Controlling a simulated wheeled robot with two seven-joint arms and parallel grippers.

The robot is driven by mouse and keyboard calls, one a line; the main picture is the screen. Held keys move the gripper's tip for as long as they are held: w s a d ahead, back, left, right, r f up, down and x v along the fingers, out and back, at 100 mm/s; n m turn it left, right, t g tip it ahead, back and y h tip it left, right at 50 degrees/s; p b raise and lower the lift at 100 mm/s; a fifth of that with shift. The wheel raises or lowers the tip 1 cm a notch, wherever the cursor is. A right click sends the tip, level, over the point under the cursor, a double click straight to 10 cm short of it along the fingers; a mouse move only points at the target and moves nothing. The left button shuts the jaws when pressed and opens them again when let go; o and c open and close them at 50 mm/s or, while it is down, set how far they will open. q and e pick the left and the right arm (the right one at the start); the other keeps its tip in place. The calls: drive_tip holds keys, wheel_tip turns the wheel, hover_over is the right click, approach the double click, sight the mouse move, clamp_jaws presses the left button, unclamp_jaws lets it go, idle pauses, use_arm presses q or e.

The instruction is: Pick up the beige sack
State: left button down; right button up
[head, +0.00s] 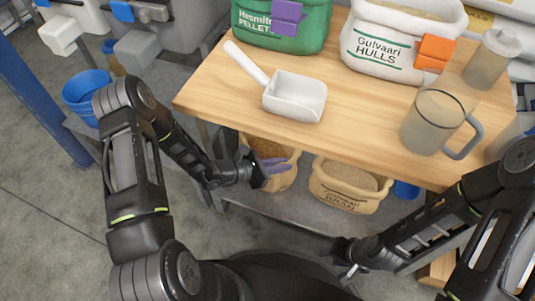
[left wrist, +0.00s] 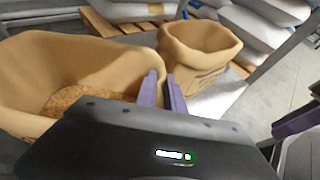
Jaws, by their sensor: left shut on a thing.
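Two open beige sacks stand on the shelf under the wooden table. The left beige sack (head: 281,181) holds orange-brown grain and fills the left of the left wrist view (left wrist: 105,58). The right beige sack (head: 348,198) is marked BRAN and holds paler contents; it appears behind in the left wrist view (left wrist: 193,65). My left gripper (head: 274,164) has purple fingers, closed on the left sack's rim. They also show in the left wrist view (left wrist: 163,88). My right gripper (head: 348,268) is low in front of the shelf, apart from the sacks; its jaws are unclear.
The wooden table top (head: 220,98) overhangs the shelf. On it are a white scoop (head: 296,95), a green sack (head: 280,25), a white HULLS sack (head: 385,45), a clear jug (head: 432,122) and a clear bottle (head: 490,60). A blue bucket (head: 88,92) stands at left.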

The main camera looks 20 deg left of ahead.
use_arm(q)
drive_tip(key=shift+r, duration=0.25)
wheel_tip(320, 180, up, 9)
drive_tip(key=p, duration=0.3)
drive_tip(key=shift+w+r+p, duration=0.1)
drive_tip(key=shift+p, duration=0.3)
drive_tip(key=shift+r, duration=0.3)
